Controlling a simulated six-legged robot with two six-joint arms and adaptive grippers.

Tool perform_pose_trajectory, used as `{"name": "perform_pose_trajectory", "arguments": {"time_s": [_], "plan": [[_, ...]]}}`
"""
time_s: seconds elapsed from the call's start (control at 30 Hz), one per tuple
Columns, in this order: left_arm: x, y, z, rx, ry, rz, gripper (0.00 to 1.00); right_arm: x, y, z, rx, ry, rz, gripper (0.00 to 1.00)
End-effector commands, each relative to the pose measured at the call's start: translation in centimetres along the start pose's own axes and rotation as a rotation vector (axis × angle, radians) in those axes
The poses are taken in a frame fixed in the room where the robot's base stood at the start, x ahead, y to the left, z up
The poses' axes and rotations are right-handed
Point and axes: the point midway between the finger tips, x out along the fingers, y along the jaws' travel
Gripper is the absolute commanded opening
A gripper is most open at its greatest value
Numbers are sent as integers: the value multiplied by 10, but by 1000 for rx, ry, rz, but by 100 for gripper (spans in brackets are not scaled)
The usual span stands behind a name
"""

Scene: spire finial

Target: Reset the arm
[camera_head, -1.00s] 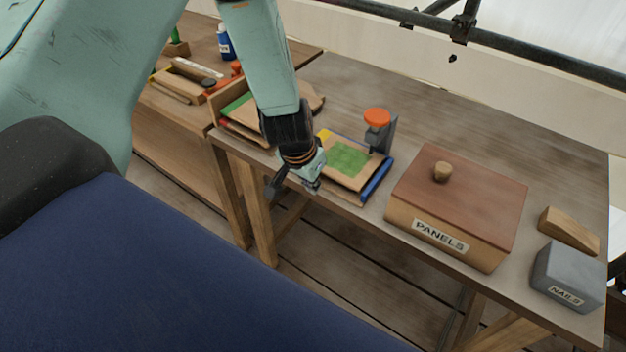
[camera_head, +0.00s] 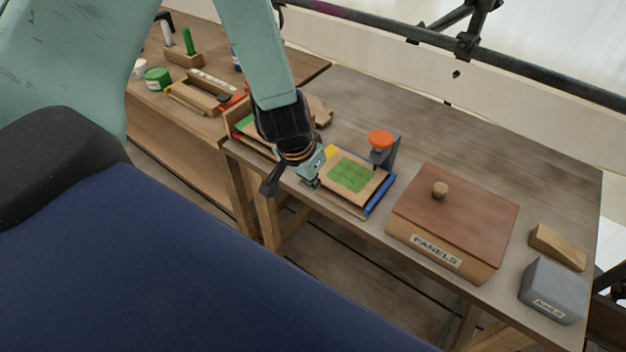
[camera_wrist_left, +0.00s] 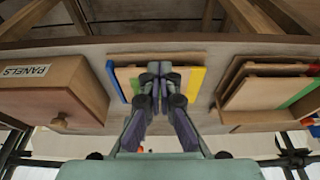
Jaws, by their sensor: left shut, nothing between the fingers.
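My left arm comes down from the top of the head view, pale green with a black wrist. Its left gripper (camera_head: 311,183) is near the front edge of the workbench (camera_head: 440,128), beside the wooden panel with a green patch (camera_head: 350,174). In the left wrist view its fingers (camera_wrist_left: 160,72) are together with nothing between them. They appear in front of the panel, between a blue strip (camera_wrist_left: 115,82) and a yellow strip (camera_wrist_left: 196,84); I cannot tell whether they touch it. My right gripper is not in view.
An orange-topped grey clamp (camera_head: 381,145) stands behind the panel. A lidded PANELS box (camera_head: 455,215), a wooden block (camera_head: 557,247) and a grey NAILS box (camera_head: 551,290) are to the right. A second bench with tools (camera_head: 175,130) is at left. The bench's back middle is clear.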

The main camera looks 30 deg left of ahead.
Motion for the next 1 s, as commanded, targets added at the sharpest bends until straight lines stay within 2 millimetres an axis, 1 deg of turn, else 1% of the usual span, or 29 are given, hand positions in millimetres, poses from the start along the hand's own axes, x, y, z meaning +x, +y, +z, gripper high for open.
{"name": "perform_pose_trajectory", "arguments": {"time_s": [0.1, 0.33, 0.47, 0.57, 0.6, 0.67, 0.7, 0.87, 0.9, 0.97, 1.0], "plan": [[-5, 0, 1, 0, -1, 0, 0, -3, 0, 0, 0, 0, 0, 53], [-4, 0, 2, -7, -1, 0, 0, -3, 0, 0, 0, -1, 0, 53], [-4, -5, -3, -83, 26, -23, 0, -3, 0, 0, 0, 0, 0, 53], [-6, -9, -2, -154, 64, -54, 0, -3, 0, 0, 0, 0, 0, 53], [-3, -9, 2, -176, 76, -65, 0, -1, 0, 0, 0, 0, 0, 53], [8, -7, 16, -203, 84, -79, 0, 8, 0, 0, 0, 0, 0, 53], [20, -5, 30, -214, 82, -86, 0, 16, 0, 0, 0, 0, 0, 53], [62, 9, 84, -235, 59, -87, 0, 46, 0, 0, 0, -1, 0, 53], [72, 13, 100, -236, 46, -83, 0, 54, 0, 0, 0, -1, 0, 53], [88, 20, 123, -235, 26, -76, 0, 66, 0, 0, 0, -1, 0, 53], [98, 25, 141, -231, 7, -69, 0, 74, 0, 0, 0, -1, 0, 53]]}}
